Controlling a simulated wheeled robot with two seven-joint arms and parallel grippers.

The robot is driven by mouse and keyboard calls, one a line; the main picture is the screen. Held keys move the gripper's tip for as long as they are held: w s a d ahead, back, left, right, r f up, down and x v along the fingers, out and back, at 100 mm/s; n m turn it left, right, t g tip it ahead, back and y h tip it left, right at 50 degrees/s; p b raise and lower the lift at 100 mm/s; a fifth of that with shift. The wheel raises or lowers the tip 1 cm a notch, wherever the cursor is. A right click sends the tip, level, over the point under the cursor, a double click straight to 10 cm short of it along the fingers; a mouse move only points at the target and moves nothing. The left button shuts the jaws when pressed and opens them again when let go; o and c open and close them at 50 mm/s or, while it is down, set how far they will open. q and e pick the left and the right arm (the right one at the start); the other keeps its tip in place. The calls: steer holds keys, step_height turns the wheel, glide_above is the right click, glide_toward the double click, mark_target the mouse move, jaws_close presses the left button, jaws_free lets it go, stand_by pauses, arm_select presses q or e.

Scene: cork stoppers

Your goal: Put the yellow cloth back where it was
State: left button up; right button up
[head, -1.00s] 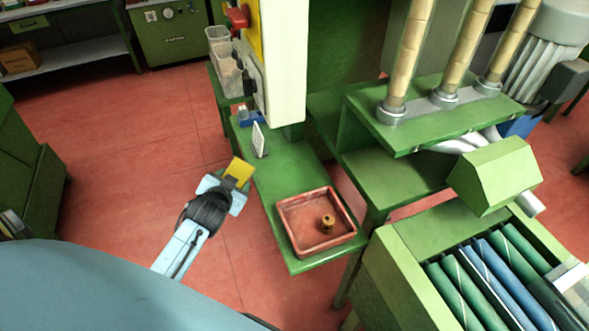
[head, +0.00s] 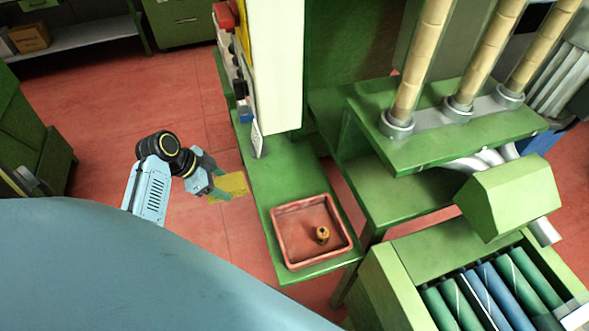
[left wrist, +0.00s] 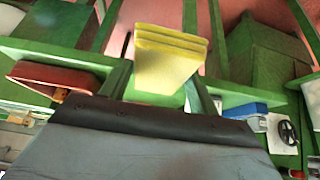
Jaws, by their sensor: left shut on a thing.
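The yellow cloth (head: 232,185) is a folded, layered piece held at the tip of my left gripper (head: 217,184). My left gripper is shut on it, off the left edge of the green table (head: 262,190), over the red floor. In the left wrist view the cloth (left wrist: 168,62) sticks out ahead of the gripper, its layered edge facing away, between the fingers (left wrist: 160,95). The cloth seems to touch nothing but the gripper. My right gripper is not in view.
A red tray (head: 287,262) with a small cork-coloured piece (head: 322,234) stands at the table's near end. The green tabletop between card and tray is clear.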

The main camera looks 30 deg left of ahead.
arm_select(q)
glide_toward(293, 175)
steer(key=f, duration=0.3)
steer(key=shift+s+a+f, duration=0.15)
steer(key=shift+s+f, duration=0.15)
steer(key=shift+f, duration=0.05)
steer(key=w+d, duration=0.2)
steer(key=w, duration=0.1)
steer(key=shift+d, duration=0.25)
steer(key=shift+f, duration=0.75)
steer(key=shift+s, duration=0.1)
steer(key=o, duration=0.9)
steer(key=shift+a, duration=0.1)
steer(key=p+v, duration=0.2)
steer(key=v, duration=1)
